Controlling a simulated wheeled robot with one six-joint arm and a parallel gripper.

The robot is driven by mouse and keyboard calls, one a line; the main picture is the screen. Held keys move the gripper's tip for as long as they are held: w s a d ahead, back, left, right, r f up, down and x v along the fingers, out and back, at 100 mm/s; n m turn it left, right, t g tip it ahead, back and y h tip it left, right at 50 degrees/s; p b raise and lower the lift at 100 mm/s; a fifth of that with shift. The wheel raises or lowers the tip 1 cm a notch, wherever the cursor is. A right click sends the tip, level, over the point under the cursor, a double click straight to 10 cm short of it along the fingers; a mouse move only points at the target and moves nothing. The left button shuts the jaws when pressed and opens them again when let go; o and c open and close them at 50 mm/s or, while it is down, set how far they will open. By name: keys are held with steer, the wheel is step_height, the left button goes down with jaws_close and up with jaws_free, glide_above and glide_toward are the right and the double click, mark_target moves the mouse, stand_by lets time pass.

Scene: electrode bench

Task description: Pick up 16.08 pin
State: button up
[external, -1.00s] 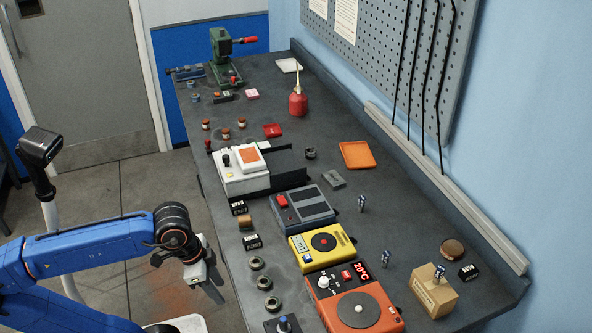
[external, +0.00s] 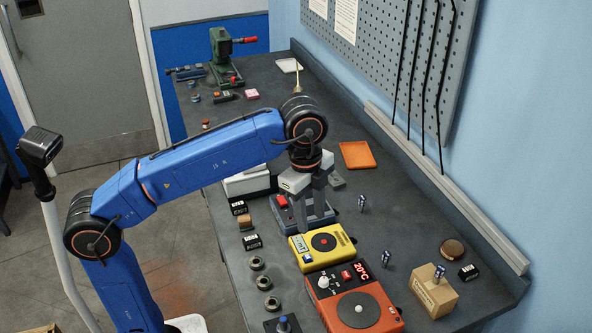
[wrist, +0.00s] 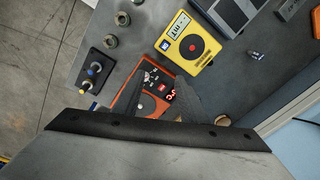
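Several small metal pins stand on the bench; I cannot read which is marked 16.08. In the external view one pin (external: 362,203) stands right of the grey device, one pin (external: 386,259) right of the yellow device, and one pin (external: 439,272) on a cardboard-coloured block (external: 431,298). The wrist view shows one pin (wrist: 256,55) right of the yellow device. My gripper (external: 312,226) points down above the grey and yellow devices, left of the pins. Its fingers are apart with nothing seen between them. The fingers also show in the wrist view (wrist: 168,104).
The yellow device (external: 322,243), orange hotplate-like device (external: 362,309) and grey device (external: 323,213) line the near side. Black label blocks (external: 252,241) and metal rings (external: 257,263) lie left of them. A brown disc (external: 452,249) lies at right. Bench between pins is clear.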

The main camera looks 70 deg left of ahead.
steer(key=w+d+r+m, duration=0.1)
steer(key=w+d+m, duration=0.15)
steer(key=w, duration=0.85)
steer(key=m, duration=0.4)
glide_toward(387, 253)
steer(key=shift+g, duration=0.4)
steer(key=f, duration=1)
steer(key=shift+w+d+f, duration=0.2)
steer(key=shift+w+f, duration=0.15)
steer(key=shift+c, duration=0.5)
jaws_close()
